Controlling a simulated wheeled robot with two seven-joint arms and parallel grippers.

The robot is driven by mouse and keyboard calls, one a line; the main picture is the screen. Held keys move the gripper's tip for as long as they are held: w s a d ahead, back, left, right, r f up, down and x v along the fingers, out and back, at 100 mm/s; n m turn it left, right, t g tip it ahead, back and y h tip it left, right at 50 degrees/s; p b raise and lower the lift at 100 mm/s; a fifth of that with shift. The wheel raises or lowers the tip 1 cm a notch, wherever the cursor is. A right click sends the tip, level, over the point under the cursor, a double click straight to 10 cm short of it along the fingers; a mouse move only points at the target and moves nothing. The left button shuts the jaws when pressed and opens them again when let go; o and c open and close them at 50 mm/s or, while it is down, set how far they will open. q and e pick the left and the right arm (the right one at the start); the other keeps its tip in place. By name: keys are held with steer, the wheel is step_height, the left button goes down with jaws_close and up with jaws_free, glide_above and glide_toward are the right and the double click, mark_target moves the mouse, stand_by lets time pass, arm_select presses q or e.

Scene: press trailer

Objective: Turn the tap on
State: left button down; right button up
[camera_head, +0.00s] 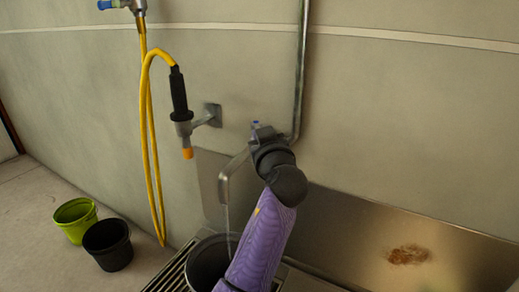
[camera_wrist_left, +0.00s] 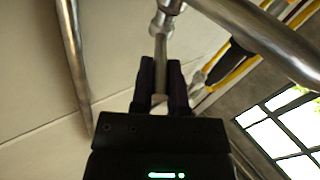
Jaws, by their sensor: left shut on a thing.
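The metal tap has a bent spout (camera_head: 224,184) jutting from the wall, left of my purple arm. A thin pale stream, which looks like running water, hangs from the spout's end over a dark bucket (camera_head: 206,262). My left gripper (camera_head: 262,134) is at the tap's body and hides most of its handle. In the left wrist view the fingers (camera_wrist_left: 161,88) are shut on a slim metal tap handle (camera_wrist_left: 160,48), with one dark finger on each side. The spout pipe (camera_wrist_left: 262,38) also runs across that view. My right gripper is not in view.
A metal pipe (camera_head: 300,70) runs up the wall behind the tap. A yellow hose (camera_head: 150,130) with a black nozzle (camera_head: 179,92) hangs to the left. A green pot (camera_head: 75,218) and a black pot (camera_head: 108,244) stand on the floor. A stained steel panel (camera_head: 350,235) is at right.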

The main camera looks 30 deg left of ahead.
arm_select(q)
steer(key=shift+w+d+n+g+y+b, duration=0.3)
steer(key=shift+n+g+y+b, duration=0.5)
steer(key=shift+b, duration=0.1)
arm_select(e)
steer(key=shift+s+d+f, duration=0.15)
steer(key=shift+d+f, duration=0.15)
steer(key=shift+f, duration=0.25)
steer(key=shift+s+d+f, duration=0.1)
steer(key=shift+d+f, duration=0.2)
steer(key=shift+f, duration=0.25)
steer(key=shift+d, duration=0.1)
arm_select(q)
steer(key=c, duration=0.6)
jaws_free()
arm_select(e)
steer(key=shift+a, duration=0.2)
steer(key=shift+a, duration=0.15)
